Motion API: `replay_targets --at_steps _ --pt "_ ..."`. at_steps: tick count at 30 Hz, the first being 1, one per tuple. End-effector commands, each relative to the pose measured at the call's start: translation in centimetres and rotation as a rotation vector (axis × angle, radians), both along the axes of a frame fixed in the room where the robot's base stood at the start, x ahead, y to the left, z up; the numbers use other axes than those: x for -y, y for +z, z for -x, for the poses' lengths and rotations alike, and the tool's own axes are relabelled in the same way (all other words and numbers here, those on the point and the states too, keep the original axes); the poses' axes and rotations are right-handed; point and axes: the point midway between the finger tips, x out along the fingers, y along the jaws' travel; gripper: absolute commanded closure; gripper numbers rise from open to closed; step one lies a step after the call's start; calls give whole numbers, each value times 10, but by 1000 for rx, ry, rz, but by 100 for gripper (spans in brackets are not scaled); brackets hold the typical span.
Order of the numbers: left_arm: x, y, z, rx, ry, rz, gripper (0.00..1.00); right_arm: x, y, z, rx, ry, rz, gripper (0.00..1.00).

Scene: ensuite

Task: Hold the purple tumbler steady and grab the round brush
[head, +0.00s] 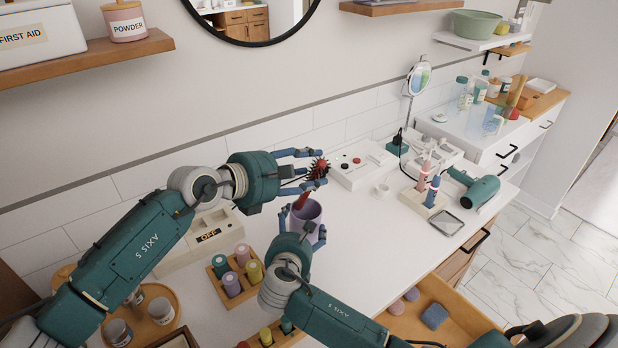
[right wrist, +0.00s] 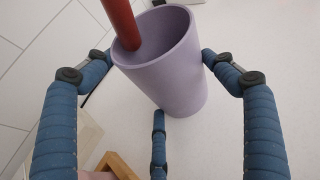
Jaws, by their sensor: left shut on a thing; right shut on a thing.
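The purple tumbler (head: 309,212) stands on the white counter, and it fills the middle of the right wrist view (right wrist: 172,66). My right gripper (head: 302,224) is shut on it, with blue fingers on both sides of its wall. The round brush (head: 318,167) has dark bristles and a red handle. Its handle (right wrist: 122,22) reaches down inside the tumbler in the right wrist view. My left gripper (head: 312,168) is shut on the brush near its bristle head, just above the tumbler rim.
A white box with buttons (head: 360,164) is right of the brush. A wooden rack of colored bottles (head: 235,275) stands left of the tumbler. A stand with electric toothbrushes (head: 424,198) and a teal hair dryer (head: 474,188) are farther right. An open drawer (head: 452,318) is at the front.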

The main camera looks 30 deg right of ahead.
Motion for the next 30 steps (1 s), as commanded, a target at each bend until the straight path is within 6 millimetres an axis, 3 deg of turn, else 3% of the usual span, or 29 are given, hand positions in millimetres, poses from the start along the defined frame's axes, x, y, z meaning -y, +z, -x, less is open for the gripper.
replay_targets --at_steps 4,5,7,20,30 --pt "-3 1 -5 12 8 -2 81 2 -6 3 -10 -7 -5 44" --pt "-3 1 -5 12 8 -2 81 2 -6 3 -10 -7 -5 15" --pt "-3 1 -5 12 8 -2 81 2 -6 3 -10 -8 -4 1" --pt "-2 0 -4 8 5 -3 81 -3 1 7 -3 -5 -1 0" --pt "-1 0 -2 5 2 -1 81 -40 26 58 -4 0 -4 0"
